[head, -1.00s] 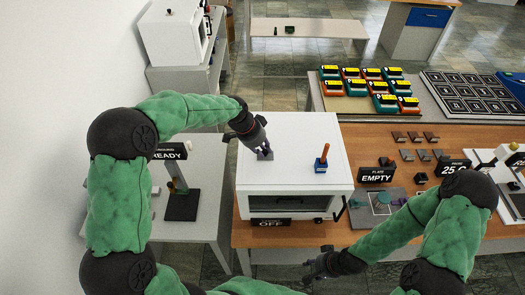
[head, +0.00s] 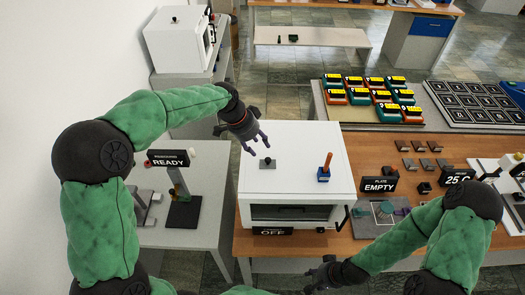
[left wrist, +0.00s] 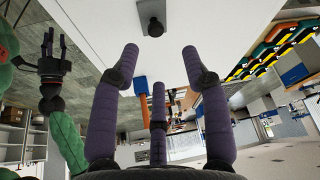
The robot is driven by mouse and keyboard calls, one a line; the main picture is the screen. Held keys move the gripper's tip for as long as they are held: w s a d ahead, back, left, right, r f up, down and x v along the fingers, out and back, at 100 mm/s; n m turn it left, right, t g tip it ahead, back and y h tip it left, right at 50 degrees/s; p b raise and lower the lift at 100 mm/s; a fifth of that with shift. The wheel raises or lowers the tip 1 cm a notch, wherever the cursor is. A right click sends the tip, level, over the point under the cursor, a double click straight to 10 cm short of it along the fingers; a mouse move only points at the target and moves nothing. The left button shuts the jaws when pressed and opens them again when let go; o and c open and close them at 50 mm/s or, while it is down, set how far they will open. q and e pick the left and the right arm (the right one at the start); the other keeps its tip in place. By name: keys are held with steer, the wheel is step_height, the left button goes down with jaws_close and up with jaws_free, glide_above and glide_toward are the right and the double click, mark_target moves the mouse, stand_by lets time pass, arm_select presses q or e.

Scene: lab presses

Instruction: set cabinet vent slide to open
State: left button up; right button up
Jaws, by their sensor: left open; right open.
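The white cabinet (head: 300,150) stands at the table's left end, its dark-windowed front facing me. On its top are a small dark knob on a grey plate (head: 267,163) and, to the right, an orange lever on a blue base (head: 325,170). I cannot tell for certain which is the vent slide. My left gripper (head: 257,143) is open and empty, above and slightly behind the dark knob, apart from it. In the left wrist view the knob (left wrist: 151,20) lies beyond the spread fingers (left wrist: 160,75). My right gripper (head: 312,276) is open and low, in front of the cabinet.
A side table with a READY sign (head: 170,162) is left of the cabinet. An EMPTY sign (head: 379,185) and small dark blocks stand right of it. Trays of coloured boxes (head: 372,92) lie behind. Another white cabinet (head: 176,42) stands at the back left.

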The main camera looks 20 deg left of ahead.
arm_select(q)
steer(key=shift+v, duration=1.85)
